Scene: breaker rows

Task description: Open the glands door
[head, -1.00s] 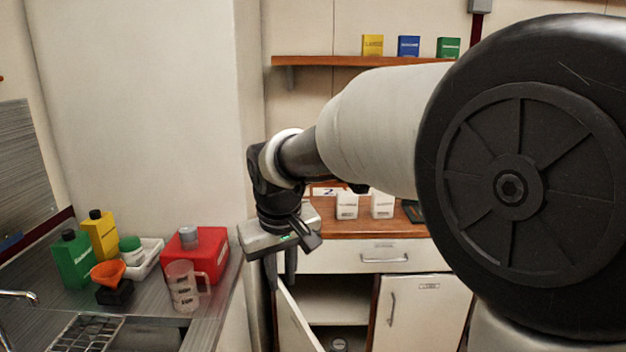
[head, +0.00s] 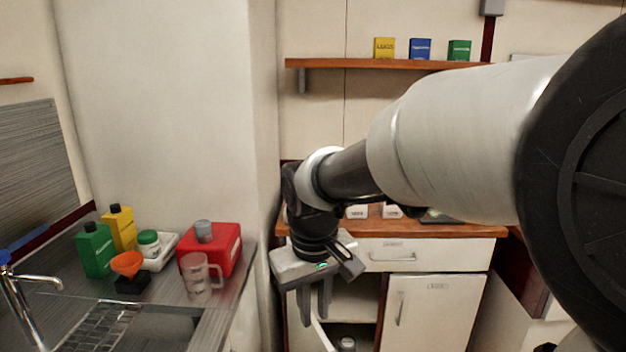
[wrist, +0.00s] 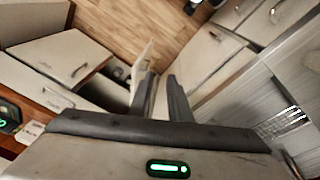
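A white cabinet door (head: 323,335) stands ajar under the worktop, in front of an open compartment. Whether it is the glands door cannot be told, as no label on it shows. It also shows edge-on in the wrist view (wrist: 142,66). My gripper (head: 315,315) points down at the compartment front, just above the visible part of the door. In the wrist view its two dark fingers (wrist: 162,76) are apart, with the door's near end by the left finger. Whether they touch the door is unclear. My gripper hides part of the door and compartment.
A shut white door (head: 433,320) with a vertical handle stands right of the compartment, below a drawer (head: 390,254). At left, a sink counter (head: 225,300) holds a red box (head: 222,262), bottles and a clear jug (head: 197,278). Wooden floor (wrist: 165,30) shows clear beyond the door.

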